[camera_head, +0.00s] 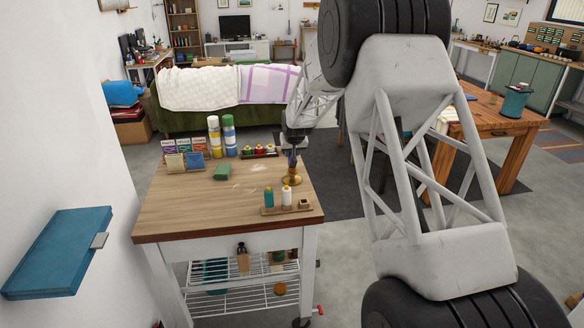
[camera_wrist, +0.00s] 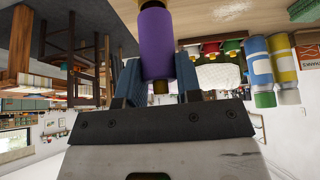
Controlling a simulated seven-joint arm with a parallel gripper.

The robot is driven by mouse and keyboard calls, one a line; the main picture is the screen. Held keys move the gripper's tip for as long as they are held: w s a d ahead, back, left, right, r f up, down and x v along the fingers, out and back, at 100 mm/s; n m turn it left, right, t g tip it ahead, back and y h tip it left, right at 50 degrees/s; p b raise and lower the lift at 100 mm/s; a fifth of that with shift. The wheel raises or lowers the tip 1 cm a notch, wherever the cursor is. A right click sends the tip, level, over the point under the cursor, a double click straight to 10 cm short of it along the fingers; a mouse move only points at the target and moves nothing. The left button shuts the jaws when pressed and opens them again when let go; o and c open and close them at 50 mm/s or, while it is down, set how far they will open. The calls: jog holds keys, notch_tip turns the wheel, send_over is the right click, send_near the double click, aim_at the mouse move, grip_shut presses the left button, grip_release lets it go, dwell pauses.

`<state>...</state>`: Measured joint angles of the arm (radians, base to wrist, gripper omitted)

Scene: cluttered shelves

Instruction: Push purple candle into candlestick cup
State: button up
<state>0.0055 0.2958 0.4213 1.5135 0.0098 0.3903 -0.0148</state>
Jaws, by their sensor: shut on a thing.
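The purple candle (camera_wrist: 157,45) is held between the two blue fingers of my gripper (camera_wrist: 159,72) in the wrist view, which appears upside down. Its far end meets a brass piece (camera_wrist: 153,4) at the top edge of that view. How deep it sits there cannot be told. In the head view the brass candlestick (camera_head: 291,180) stands on the wooden table top, near its right side. My gripper (camera_head: 291,150) is directly above it, pointing down. The candle (camera_head: 291,160) shows only as a small dark purple patch between them.
A wooden tray (camera_head: 276,210) with small bottles stands in front of the candlestick. Behind are a tray of coloured spools (camera_head: 259,151) and two tall bottles (camera_head: 229,134). A green block (camera_head: 222,172) lies to the left. The front left of the table (camera_head: 190,212) is clear.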

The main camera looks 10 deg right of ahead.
jog(key=shift+f, duration=0.45)
dwell(0.8)
jog(key=o, duration=1)
jog(key=shift+s+r, duration=0.1)
jog(key=shift+r, duration=0.05)
jog(key=shift+v, duration=3.75)
